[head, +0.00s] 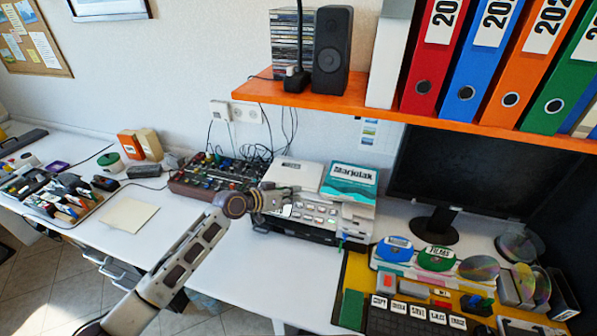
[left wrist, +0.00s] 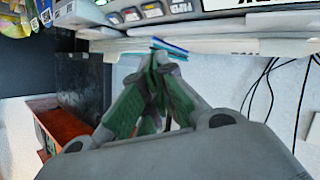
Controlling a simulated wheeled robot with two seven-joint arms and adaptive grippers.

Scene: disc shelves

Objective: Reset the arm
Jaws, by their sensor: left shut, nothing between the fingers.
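My left arm comes in from the lower left in the head view. Its gripper (head: 284,202) is in front of the printer-like machine (head: 318,213) on the white desk. In the left wrist view the gripper's fingers (left wrist: 152,112) are closed together with nothing between them. In the head view the fingertips are small and partly merge with the machine behind them, so I cannot tell whether they touch it. My right gripper is not in view.
An orange shelf (head: 420,119) with binders and a speaker (head: 332,52) overhangs the desk. A monitor (head: 462,175) and several discs stand right. A mixer-like box (head: 213,174) is left of the machine. The desk front (head: 270,258) is clear.

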